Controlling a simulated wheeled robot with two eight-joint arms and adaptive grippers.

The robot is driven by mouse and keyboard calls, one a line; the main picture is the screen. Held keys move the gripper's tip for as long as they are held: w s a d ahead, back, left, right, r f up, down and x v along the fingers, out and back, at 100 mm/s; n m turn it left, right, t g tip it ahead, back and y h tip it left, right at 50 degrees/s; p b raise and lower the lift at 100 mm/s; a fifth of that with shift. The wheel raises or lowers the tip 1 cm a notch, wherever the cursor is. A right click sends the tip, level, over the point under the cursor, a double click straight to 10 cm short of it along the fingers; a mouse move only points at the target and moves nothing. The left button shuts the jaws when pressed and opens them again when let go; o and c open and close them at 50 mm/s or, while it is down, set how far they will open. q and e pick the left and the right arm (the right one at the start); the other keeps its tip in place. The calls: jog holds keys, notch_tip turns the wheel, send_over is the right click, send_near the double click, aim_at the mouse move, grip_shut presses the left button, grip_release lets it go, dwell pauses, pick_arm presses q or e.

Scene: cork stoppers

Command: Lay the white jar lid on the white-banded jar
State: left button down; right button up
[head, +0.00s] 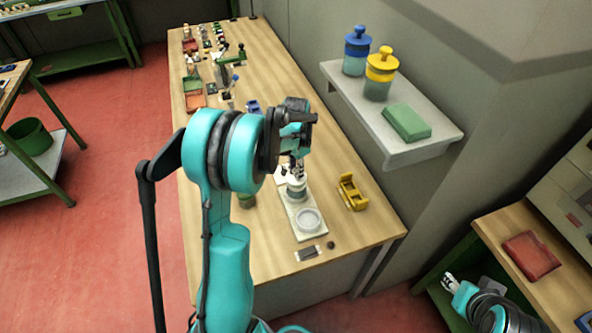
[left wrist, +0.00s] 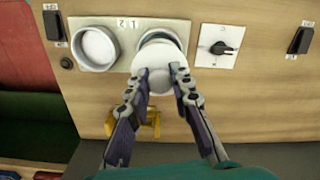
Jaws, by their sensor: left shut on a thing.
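The white-banded jar (head: 296,192) stands upright on a pale board (head: 312,236); in the left wrist view its rim (left wrist: 168,36) shows behind the lid. My left gripper (head: 296,167) is over the jar. In the left wrist view my left gripper (left wrist: 162,76) is shut on the white jar lid (left wrist: 153,60), which overlaps the jar's mouth in the picture. Whether the lid touches the jar I cannot tell. My right gripper (head: 449,281) is low at the right, away from the table; its fingers are too small to read.
An empty white round dish (head: 308,219) sits on the board beside the jar. A yellow holder (head: 351,192) stands to the right. A wall shelf (head: 420,150) carries two lidded jars and a green box (head: 407,122). Several small items fill the table's far end.

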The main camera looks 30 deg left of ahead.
pick_arm(q)
jog(key=shift+f, duration=0.15)
jog(key=c, duration=1.3)
grip_release()
jog(key=shift+o, duration=0.2)
jog(key=shift+r+p, duration=2.05)
jog(key=shift+r, duration=1.5)
